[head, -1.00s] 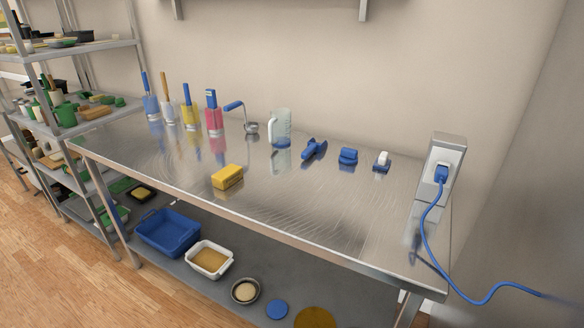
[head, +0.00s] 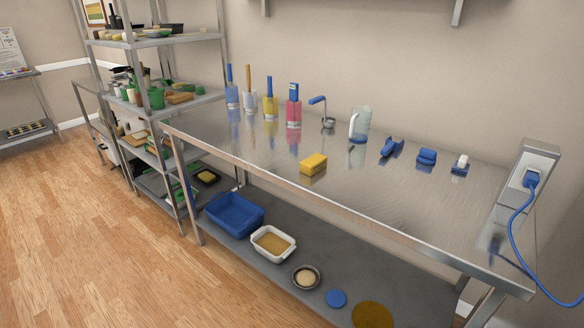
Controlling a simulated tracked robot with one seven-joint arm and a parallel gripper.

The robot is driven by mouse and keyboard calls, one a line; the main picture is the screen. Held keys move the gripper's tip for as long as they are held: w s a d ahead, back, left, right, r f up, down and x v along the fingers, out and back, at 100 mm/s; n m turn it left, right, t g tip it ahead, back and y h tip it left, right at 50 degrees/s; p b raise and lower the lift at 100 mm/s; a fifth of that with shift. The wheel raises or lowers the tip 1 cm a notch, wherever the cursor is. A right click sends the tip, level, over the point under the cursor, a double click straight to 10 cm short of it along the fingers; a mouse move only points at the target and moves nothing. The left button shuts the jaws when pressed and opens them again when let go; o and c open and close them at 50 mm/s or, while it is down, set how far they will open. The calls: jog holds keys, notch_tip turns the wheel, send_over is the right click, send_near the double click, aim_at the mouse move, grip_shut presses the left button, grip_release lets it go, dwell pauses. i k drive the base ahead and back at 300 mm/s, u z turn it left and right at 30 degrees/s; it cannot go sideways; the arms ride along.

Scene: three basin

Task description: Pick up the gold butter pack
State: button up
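A gold-yellow block (head: 313,164), which looks like the butter pack, lies flat on the steel table (head: 400,205) near its front edge. I cannot read any label on it. Another small yellow piece sits on a dark tray (head: 207,177) on a low shelf; I cannot tell what it is. My gripper is not in view.
Colourful containers with handles, a ladle, a clear jug (head: 359,124) and blue items stand along the table's back. A socket box (head: 528,170) with a blue cable is at right. A blue bin (head: 234,213) and white dish (head: 272,243) sit below. The wooden floor in front is clear.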

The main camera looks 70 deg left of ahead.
aim_at(314, 163)
jog(key=u, duration=0.7)
jog(key=i, duration=0.2)
jog(key=u, duration=2.15)
jog(key=k, duration=0.25)
jog(key=z, duration=0.35)
jog(key=i, duration=0.4)
jog(key=k, duration=0.5)
jog(key=u, duration=0.15)
